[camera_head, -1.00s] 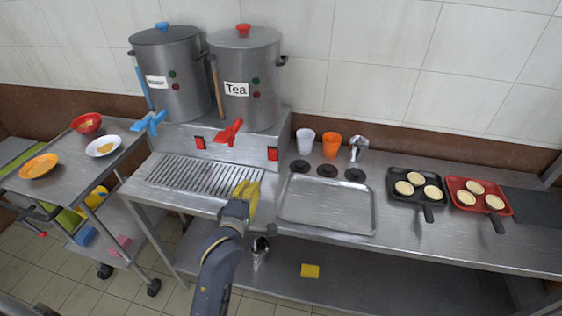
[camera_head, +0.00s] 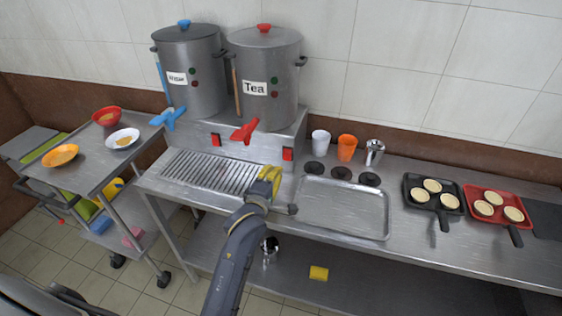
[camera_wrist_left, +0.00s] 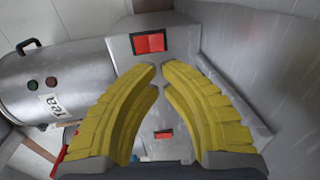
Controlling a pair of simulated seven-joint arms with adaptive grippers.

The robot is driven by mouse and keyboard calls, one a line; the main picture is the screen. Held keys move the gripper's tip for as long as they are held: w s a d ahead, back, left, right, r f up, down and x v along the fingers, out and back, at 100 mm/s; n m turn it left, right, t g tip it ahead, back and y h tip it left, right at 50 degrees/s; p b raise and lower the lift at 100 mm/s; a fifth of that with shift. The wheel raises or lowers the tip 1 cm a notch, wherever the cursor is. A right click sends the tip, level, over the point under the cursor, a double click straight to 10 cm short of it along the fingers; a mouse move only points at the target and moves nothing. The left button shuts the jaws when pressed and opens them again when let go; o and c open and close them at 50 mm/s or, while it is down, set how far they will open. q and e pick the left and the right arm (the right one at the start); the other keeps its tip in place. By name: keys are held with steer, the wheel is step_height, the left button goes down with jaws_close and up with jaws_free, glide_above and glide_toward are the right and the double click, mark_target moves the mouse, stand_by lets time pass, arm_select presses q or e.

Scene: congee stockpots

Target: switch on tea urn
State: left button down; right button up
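The tea urn (camera_head: 265,75) is a grey metal pot labelled "Tea", with a red lid knob and a red tap (camera_head: 245,131). It stands on a metal base. A red rocker switch (camera_head: 288,154) is on the base front, right of the tap; it also shows in the left wrist view (camera_wrist_left: 149,42). A second red switch (camera_head: 215,139) is farther left; it also shows in the wrist view (camera_wrist_left: 163,134). My left gripper (camera_head: 271,174) has yellow fingers, tips nearly together, nothing between them. It is just in front of and below the right switch, apparently not touching. My right gripper is out of view.
A second urn (camera_head: 190,75) with a blue tap stands left. A drip grate (camera_head: 215,172) and an empty metal tray (camera_head: 345,208) lie on the counter. Cups (camera_head: 347,148) and pans (camera_head: 433,197) stand to the right. A cart (camera_head: 85,160) with bowls is at left.

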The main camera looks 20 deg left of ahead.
mark_target(287, 155)
arm_select(q)
steer(key=shift+w+f, duration=0.25)
steer(key=shift+w, duration=1.5)
steer(key=shift+w+f, duration=0.2)
steer(key=shift+w, duration=1.55)
